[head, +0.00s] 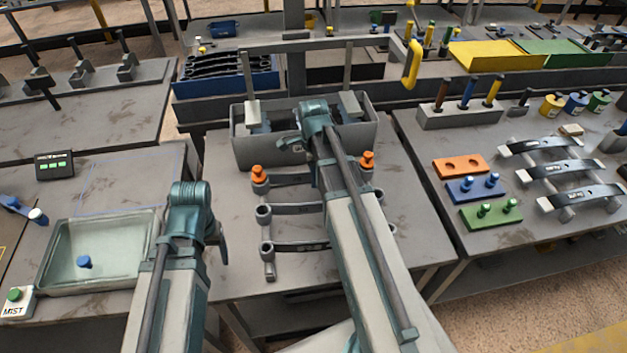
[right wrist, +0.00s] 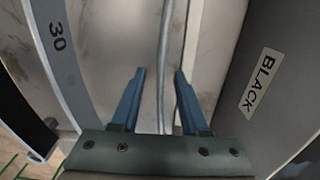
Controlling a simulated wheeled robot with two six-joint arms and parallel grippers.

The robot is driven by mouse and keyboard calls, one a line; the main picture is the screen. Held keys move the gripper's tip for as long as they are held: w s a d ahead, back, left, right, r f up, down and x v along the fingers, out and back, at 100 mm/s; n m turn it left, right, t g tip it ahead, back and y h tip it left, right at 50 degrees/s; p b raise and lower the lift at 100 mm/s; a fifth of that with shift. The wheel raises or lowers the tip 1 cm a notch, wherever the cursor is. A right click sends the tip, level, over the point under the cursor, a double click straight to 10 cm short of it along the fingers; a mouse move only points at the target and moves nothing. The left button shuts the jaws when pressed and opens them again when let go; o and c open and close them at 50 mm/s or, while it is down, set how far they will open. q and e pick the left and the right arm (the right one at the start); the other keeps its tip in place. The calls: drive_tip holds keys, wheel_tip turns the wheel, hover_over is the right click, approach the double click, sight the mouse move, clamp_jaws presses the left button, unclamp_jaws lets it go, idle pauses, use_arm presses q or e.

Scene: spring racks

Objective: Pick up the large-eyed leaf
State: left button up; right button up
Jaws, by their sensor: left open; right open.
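Several dark leaves with eyes lie across the middle table; one is the upper leaf (head: 292,181), another the middle leaf (head: 296,209), another the lower leaf (head: 300,247). I cannot tell for sure which is the large-eyed leaf. In the right wrist view a grey leaf marked 30 (right wrist: 62,58) lies left of my right gripper (right wrist: 160,78), whose blue fingers are open with nothing held between them. In the head view my right gripper (head: 290,146) is by the grey bin, partly hidden by my arm. My left gripper (head: 221,250) is open, left of the middle table's leaves.
The grey bin (head: 245,152) stands at the back of the middle table; a wall labelled BLACK (right wrist: 262,82) is close right of my right fingers. Orange-topped posts (head: 259,175) stand near the leaves. A glass tray (head: 60,240) sits left. More leaves (head: 560,170) rest on the right table.

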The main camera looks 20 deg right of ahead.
drive_tip(key=shift+r, duration=0.1)
drive_tip(key=shift+c, duration=0.2)
clamp_jaws()
idle(1.1)
